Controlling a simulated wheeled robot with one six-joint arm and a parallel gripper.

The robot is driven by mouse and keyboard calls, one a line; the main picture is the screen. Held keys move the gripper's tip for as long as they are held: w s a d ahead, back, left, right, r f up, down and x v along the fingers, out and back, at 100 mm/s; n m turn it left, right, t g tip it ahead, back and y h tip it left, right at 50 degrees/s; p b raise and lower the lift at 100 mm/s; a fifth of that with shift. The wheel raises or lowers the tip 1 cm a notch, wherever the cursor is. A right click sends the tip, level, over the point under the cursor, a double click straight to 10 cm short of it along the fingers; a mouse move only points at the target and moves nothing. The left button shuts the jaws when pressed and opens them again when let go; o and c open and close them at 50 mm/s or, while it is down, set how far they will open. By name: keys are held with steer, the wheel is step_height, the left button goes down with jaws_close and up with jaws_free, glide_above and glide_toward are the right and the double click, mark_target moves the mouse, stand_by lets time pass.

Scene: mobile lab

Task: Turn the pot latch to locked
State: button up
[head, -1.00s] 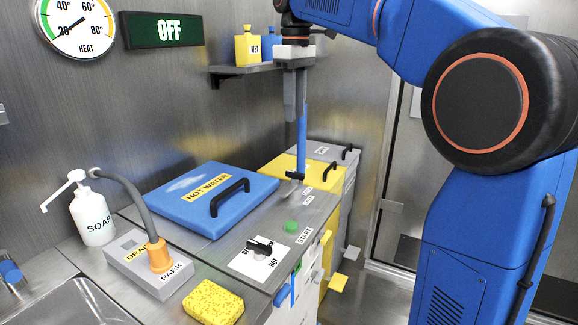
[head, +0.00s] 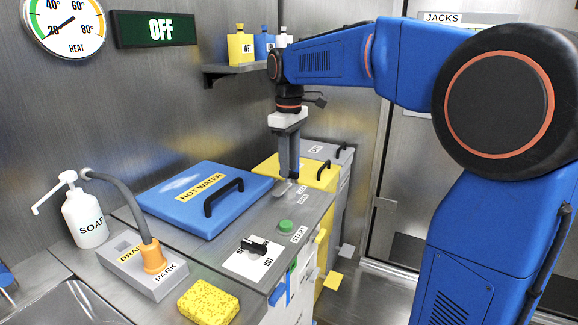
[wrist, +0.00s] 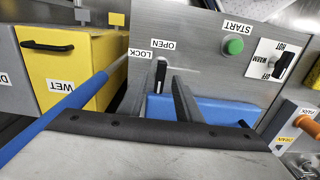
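The pot latch (wrist: 161,70) is a small dark lever on the steel top, seen in the wrist view beside the OPEN label (wrist: 163,44). It points towards that label; the LOCK label (wrist: 142,54) is to its left. My gripper (wrist: 163,82) is open, one grey finger on each side of the lever in this view. I cannot tell whether they touch it. In the head view my gripper (head: 289,172) points straight down at the latch area and mostly hides the latch. The blue HOT WATER lid (head: 200,203) is closed beside it.
The yellow WET bin (wrist: 85,75) stands close left in the wrist view, with a blue rod (wrist: 55,128) crossing near it. The green START button (head: 286,226) and black heat knob (head: 255,247) are on the same top. A shelf with bottles (head: 241,46) is behind.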

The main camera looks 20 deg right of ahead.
steer(key=shift+f, duration=0.45)
jaws_close()
